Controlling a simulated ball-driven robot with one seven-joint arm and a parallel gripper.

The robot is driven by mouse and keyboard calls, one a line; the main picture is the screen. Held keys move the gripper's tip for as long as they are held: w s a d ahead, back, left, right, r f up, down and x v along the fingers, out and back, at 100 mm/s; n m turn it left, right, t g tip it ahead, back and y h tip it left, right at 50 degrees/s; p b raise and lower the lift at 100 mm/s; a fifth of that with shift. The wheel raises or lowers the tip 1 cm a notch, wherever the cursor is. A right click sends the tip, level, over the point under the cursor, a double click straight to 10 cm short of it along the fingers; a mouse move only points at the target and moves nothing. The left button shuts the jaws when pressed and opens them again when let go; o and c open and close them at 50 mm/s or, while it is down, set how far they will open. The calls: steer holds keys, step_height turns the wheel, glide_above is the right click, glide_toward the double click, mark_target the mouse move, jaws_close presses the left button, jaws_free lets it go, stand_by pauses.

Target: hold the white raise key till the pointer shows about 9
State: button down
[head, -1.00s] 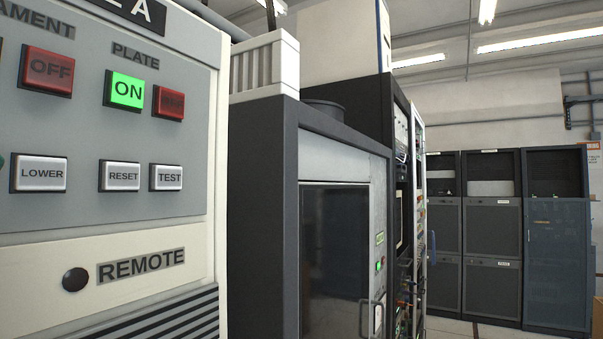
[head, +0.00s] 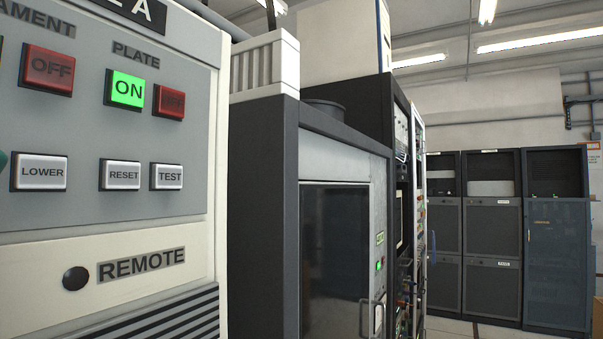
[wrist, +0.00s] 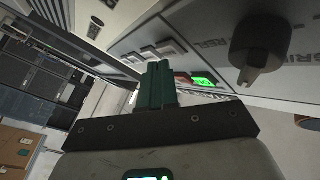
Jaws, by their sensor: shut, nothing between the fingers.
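My gripper (wrist: 160,85) shows in the wrist view with its teal fingers shut and nothing between them. Its tips are close to a row of pale keys (wrist: 148,53) on a grey panel, overlapping the panel in the picture. I cannot read the key labels there, so I cannot tell which one is the raise key or whether the tips touch one. In the head view a teal sliver at the left edge looks like a fingertip. That view shows the LOWER key (head: 39,173), RESET key (head: 120,175) and TEST key (head: 167,177). No meter pointer is in view.
A dark knob (wrist: 262,48) stands out from the panel right of my fingers. A lit green button (wrist: 203,80) is beside them; the head view shows a green ON button (head: 125,89). Dark racks (head: 490,235) stand at the back right.

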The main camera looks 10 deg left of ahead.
steer(key=shift+s+d, duration=0.1)
steer(key=shift+d, duration=0.25)
steer(key=shift+d, duration=0.1)
